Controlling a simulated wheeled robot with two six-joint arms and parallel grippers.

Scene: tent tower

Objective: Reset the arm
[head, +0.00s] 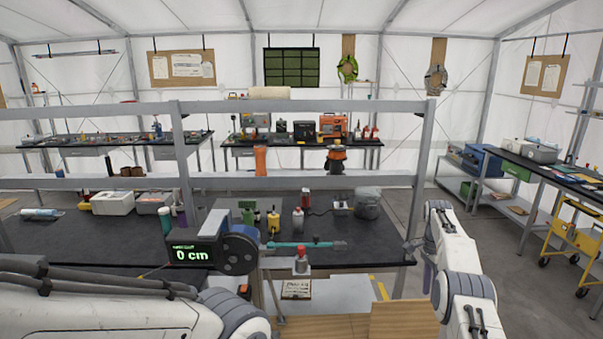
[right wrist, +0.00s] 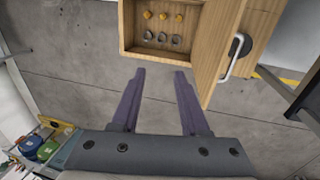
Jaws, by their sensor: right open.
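My right arm (head: 455,260) stands at the right in the head view, with its gripper (head: 424,262) hanging low beside the right end of the near black table (head: 360,256). In the right wrist view, the two purple fingers of this gripper (right wrist: 160,73) are apart, with only grey floor between them. My left arm (head: 110,312) crosses the lower left of the head view. Its gripper does not show.
An open wooden box (right wrist: 128,30) with several yellow and grey round pieces lies ahead of the right fingers; its door (right wrist: 217,50) has a metal handle. A "0 cm" display (head: 190,253) stands at the near table.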

